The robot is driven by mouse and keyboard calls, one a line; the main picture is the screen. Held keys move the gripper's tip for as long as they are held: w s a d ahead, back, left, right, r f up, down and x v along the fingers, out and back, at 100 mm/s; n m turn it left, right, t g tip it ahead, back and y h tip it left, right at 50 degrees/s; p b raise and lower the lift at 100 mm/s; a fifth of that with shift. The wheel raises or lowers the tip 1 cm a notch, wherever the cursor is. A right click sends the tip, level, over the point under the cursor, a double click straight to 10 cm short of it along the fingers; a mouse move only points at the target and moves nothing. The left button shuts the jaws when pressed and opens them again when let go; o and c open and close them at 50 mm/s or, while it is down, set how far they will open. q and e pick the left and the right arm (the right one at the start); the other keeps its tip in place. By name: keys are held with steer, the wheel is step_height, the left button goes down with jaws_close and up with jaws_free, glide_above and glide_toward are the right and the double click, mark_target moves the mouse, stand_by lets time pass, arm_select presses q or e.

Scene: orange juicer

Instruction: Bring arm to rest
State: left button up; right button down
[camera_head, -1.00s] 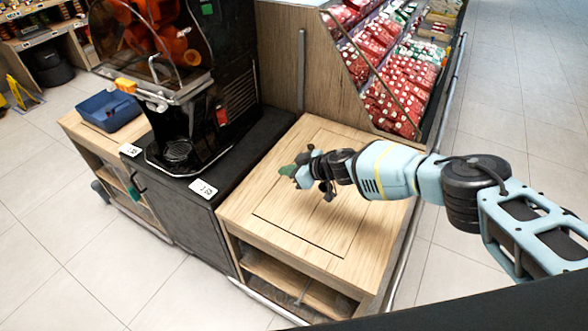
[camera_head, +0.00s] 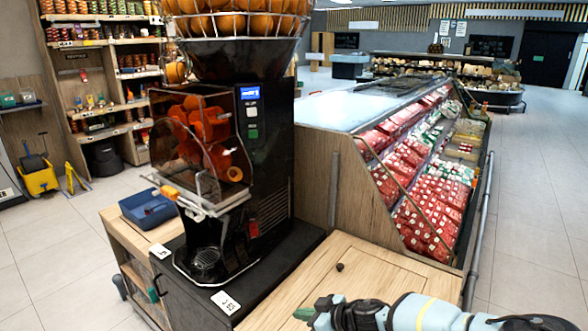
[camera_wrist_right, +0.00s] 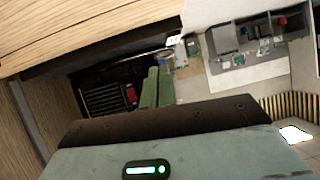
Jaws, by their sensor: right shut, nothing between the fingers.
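My right arm shows at the bottom edge of the head view, over the light wooden counter (camera_head: 375,285). Its gripper (camera_head: 304,313) has green fingertips pointing left, toward the juicer stand. In the right wrist view the green fingers (camera_wrist_right: 157,88) lie side by side, shut and empty. No object touches them in view. The orange juicer (camera_head: 270,150) stands upright left of the gripper, with oranges in the basket on top. The lower part of my right arm is cut off by the frame. My left gripper is in neither current view.
A refrigerated case (camera_head: 425,195) of red packages stands behind the counter, with a metal rail (camera_head: 478,235) on its right. A blue bin (camera_head: 148,208) sits left of the juicer. Price tags (camera_head: 225,302) stand at the stand's front edge. Open floor (camera_head: 535,200) lies at the right.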

steer(key=s+a+f+m+t+y, duration=0.1)
steer(key=s+a+f+m, duration=0.1)
steer(key=s+a, duration=0.55)
steer(key=s+a+f+m+t+y, duration=0.15)
steer(key=s+a, duration=0.25)
steer(key=s, duration=0.7)
steer(key=s+d+f+m+h, duration=0.1)
steer(key=s+d+f+h, duration=0.1)
steer(key=s+d, duration=0.4)
steer(key=s+d+f+m+h, duration=0.2)
steer(key=s+d+h, duration=0.3)
steer(key=d, duration=0.8)
steer(key=s+d+f+m+h, duration=0.2)
steer(key=s+d+f+h, duration=0.2)
steer(key=s+d, duration=0.3)
steer(key=d, duration=0.3)
steer(key=shift+f, duration=0.2)
steer(key=shift+t, duration=0.25)
